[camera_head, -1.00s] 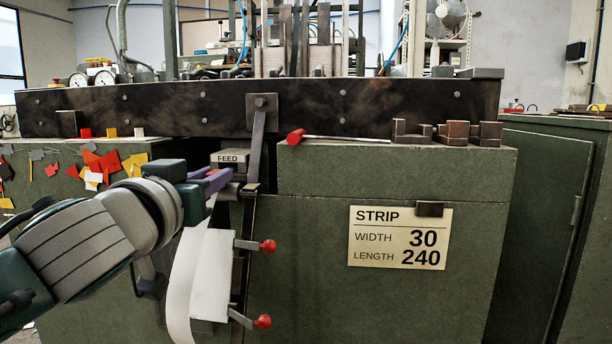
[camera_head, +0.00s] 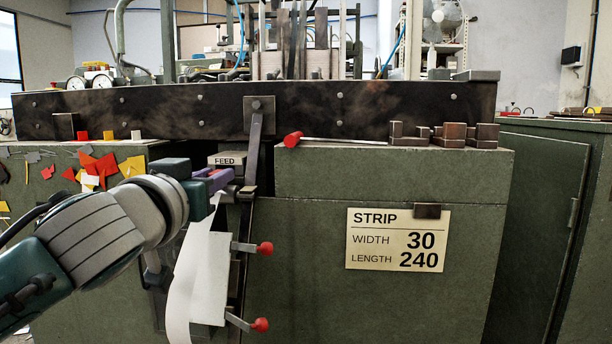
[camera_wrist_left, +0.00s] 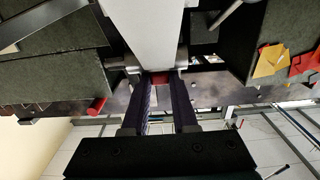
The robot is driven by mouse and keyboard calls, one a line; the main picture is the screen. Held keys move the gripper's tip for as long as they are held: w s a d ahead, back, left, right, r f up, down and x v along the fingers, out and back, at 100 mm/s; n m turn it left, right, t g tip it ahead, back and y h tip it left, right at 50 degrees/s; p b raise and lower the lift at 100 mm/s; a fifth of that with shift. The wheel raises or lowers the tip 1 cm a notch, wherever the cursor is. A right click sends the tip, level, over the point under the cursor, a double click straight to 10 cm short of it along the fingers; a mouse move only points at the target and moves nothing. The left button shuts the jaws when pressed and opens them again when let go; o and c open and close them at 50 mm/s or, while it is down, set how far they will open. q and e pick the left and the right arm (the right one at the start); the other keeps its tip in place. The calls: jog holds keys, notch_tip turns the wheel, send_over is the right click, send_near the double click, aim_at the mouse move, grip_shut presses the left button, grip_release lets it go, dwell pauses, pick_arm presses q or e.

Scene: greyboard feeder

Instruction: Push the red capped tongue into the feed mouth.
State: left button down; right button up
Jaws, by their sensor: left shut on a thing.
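My left gripper (camera_head: 222,182) is at the feed station, just below the FEED label (camera_head: 225,160). Its purple fingers are shut on the red capped tongue (camera_wrist_left: 159,79), which shows as a small red patch between the fingertips in the left wrist view (camera_wrist_left: 160,83). The white strip (camera_head: 182,285) hangs down from beside the gripper in a long curve; it also shows in the wrist view (camera_wrist_left: 155,30). The feed mouth is mostly hidden behind the fingers, so I cannot tell how far the tongue is in. My right gripper is not in view.
A slanted metal lever (camera_head: 254,150) stands right of the gripper. Two red-knobbed handles (camera_head: 264,249) stick out below. A red-ended rod (camera_head: 292,139) lies on the ledge. A sign (camera_head: 398,240) reads STRIP, width 30, length 240. Coloured scraps (camera_head: 98,165) lie at left.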

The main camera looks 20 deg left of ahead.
pick_arm(q)
jog(key=c, duration=0.6)
grip_release()
jog(key=p+v, duration=0.2)
jog(key=v, duration=0.8)
jog(key=s+d+r+m+g+h+p, duration=0.3)
jog(key=s+r+g+p, duration=0.6)
jog(key=p, duration=1)
jog(key=s+d+r+m+g+h+p, duration=0.1)
jog(key=s+d+r+g+p, duration=0.35)
jog(key=s+r+p, duration=1.15)
jog(key=shift+m+h, duration=0.3)
jog(key=shift+m, duration=0.1)
jog(key=w+r+p, duration=0.1)
jog(key=r+p, duration=0.9)
jog(key=p, duration=0.3)
jog(key=r+p, duration=1.1)
jog(key=p, duration=0.2)
jog(key=w+d+r+p, duration=0.1)
jog(key=r+p, duration=1)
jog(key=p, duration=0.3)
jog(key=shift+w+r, duration=0.2)
jog(key=shift+w, duration=0.15)
